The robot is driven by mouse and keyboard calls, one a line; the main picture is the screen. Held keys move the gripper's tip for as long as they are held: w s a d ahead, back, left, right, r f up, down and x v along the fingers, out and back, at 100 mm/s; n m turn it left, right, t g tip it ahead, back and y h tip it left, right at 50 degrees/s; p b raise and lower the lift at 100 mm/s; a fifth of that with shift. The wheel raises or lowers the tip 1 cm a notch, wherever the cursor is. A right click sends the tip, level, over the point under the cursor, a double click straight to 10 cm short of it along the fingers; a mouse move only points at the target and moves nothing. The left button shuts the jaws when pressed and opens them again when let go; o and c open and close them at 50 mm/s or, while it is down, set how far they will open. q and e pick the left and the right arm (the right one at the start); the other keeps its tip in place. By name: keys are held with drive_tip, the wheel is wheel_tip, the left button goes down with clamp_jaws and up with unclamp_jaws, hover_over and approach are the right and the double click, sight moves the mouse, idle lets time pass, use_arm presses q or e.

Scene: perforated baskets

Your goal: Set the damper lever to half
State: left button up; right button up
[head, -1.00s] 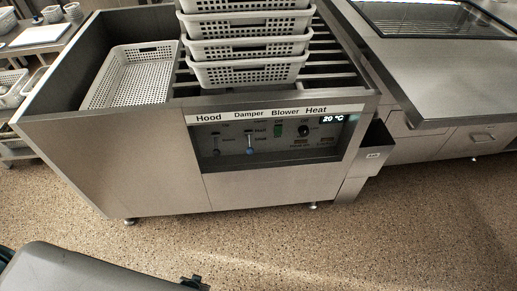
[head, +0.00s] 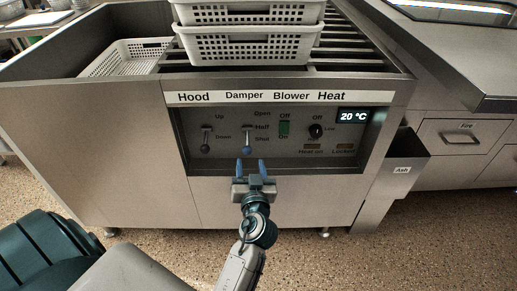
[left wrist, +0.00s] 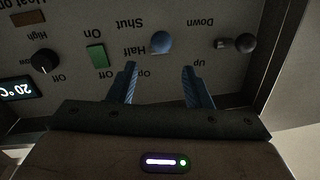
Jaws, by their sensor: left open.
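The damper lever with its blue knob (head: 247,150) is on the dark control panel (head: 360,150), under the word Damper. My left gripper (head: 253,165) is open and empty just in front of and below the knob. In the left wrist view, which shows the panel upside down, the blue knob (left wrist: 161,42) lies beyond the gap between the fingertips (left wrist: 158,70). I see no contact with the fingers. My right gripper is not in view.
The hood lever (head: 205,148) with a dark knob is just left of the damper. The green blower switch (head: 284,128) and heat dial (head: 316,131) are to the right. White perforated baskets (head: 250,45) stand on top. An ash box (head: 402,170) juts out at right.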

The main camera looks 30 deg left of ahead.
sight(248, 148)
use_arm(q)
drive_tip(key=x, duration=1)
drive_tip(key=shift+w+a+p, duration=0.2)
drive_tip(key=shift+a+p, duration=0.05)
drive_tip(key=shift+p, duration=0.05)
clamp_jaws()
